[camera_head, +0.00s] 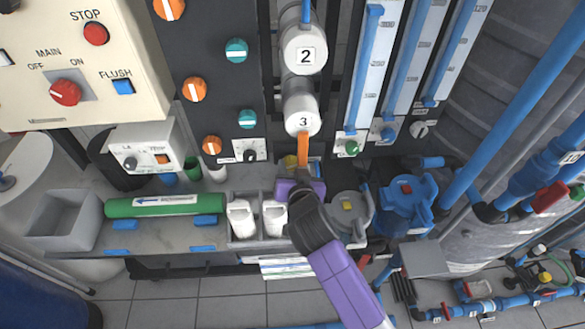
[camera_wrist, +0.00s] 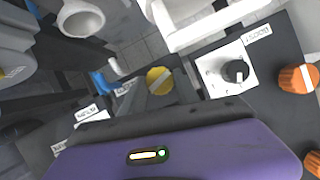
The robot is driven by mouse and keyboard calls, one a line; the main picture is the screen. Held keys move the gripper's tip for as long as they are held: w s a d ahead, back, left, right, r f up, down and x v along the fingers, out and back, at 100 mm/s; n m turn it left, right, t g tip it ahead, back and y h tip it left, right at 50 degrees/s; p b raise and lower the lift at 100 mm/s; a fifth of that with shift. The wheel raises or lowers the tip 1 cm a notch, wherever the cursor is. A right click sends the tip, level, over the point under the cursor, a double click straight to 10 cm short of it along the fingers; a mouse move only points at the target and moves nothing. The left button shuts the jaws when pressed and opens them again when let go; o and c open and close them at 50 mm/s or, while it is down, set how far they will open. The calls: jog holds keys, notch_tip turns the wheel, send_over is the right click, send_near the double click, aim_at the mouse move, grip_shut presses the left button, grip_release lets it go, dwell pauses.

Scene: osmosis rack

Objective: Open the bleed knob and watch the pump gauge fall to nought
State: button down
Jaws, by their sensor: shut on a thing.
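A yellow knob (camera_wrist: 158,80) with a pale bar across it sits at the middle of the wrist view, beside a small white label (camera_wrist: 125,88) whose print I cannot read surely. It looks like the bleed knob. In the head view the yellow knob (camera_head: 291,160) shows only in part, behind an orange strip and just above my gripper. My purple gripper (camera_head: 300,186) reaches down to the panel below canister 3 and is shut on the yellow knob. The fingertips are mostly hidden. I cannot make out the pump gauge in either view.
A black boost knob (camera_wrist: 236,71) on a white plate is close to the right in the wrist view. Canister 3 (camera_head: 302,117) hangs above my gripper. White bottles (camera_head: 241,218) stand in a grey holder left of my arm, and a blue-topped housing (camera_head: 407,200) stands right.

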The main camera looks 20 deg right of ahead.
jog(key=shift+n+h, duration=0.4)
jog(key=shift+n, duration=0.2)
jog(key=c, duration=0.9)
grip_release()
jog(key=shift+s+a, duration=0.1)
jog(key=b+v, duration=0.1)
jog(key=v, duration=0.6)
jog(key=shift+s+r, duration=0.25)
jog(key=shift+a, duration=0.1)
